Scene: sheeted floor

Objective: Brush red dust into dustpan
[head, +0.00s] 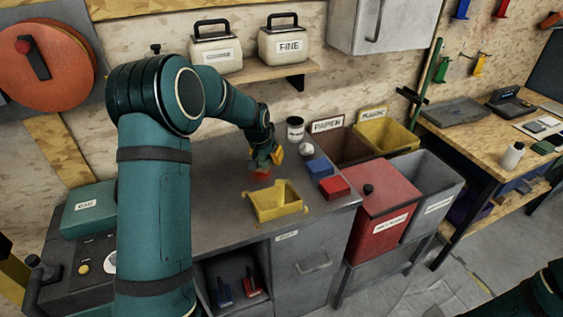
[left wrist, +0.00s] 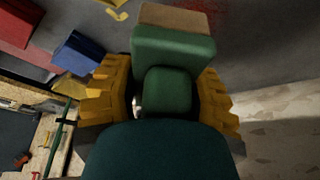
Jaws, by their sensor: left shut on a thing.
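My left gripper (head: 268,155) is over the grey bench top, with its yellow fingers shut on a green brush. In the left wrist view the brush (left wrist: 175,70) sits between the two fingers, its brown bristle end (left wrist: 175,20) pointing away from the wrist. The red dust (head: 261,175) is a small patch on the bench just below the gripper. Whether the bristles touch it I cannot tell. The yellow dustpan (head: 277,207) lies on the bench nearer the front edge, apart from the brush. My right gripper is out of view.
A blue block (head: 319,167) and a red block (head: 334,187) lie to the right on the bench. A dark-lidded jar (head: 295,130) stands at the back. A red bin (head: 382,215) and other bins stand beyond the bench's right edge. A shelf (head: 270,72) hangs above.

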